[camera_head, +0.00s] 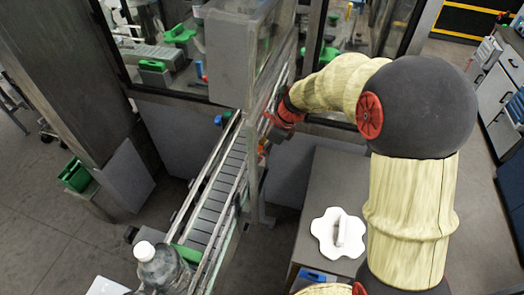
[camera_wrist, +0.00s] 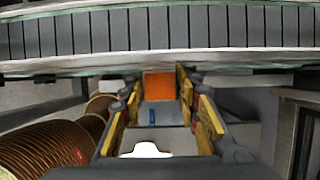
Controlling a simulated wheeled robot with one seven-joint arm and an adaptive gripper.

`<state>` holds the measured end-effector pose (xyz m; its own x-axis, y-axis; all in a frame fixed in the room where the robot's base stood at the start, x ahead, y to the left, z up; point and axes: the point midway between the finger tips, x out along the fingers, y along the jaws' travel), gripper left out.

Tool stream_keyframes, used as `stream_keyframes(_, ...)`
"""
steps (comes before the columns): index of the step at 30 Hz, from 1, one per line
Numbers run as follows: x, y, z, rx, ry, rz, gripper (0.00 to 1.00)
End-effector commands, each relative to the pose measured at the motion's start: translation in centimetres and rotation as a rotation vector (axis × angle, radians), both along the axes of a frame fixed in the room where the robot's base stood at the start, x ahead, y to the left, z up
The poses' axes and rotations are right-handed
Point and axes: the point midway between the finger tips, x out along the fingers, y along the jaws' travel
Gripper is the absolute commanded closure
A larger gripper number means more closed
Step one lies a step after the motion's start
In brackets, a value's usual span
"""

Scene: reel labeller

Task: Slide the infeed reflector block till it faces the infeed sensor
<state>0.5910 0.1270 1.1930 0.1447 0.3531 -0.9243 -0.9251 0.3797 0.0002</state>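An orange block, seemingly the infeed reflector block (camera_wrist: 159,86), sits at the near rail of the conveyor (camera_wrist: 160,30) in the wrist view. My gripper (camera_wrist: 159,92) has its yellow-padded fingers on either side of this block. The fingers stand apart, with the block nearly filling the space between their tips; I cannot tell whether both pads touch it. In the head view my gripper (camera_head: 266,143) is at the right side of the conveyor (camera_head: 216,195), and the block is mostly hidden there. I cannot make out the infeed sensor for certain in either view.
A grey cabinet (camera_head: 318,190) beside the conveyor carries a white lobed part with a handle (camera_head: 338,232). A metal upright and machine housing (camera_head: 237,60) stand close to my gripper. A clear bottle with a white cap (camera_head: 160,268) is at the conveyor's near end.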

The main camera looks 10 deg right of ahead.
Motion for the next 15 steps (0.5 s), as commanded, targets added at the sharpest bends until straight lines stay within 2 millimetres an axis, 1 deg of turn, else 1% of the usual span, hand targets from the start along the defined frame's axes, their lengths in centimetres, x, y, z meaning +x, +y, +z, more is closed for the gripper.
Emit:
stream_keyframes(2, 0.0, 0.0, 0.01, 0.0, 0.0, 0.0, 0.74)
stream_keyframes(15, 0.01, 0.0, 0.02, 0.0, 0.0, 0.0, 0.99)
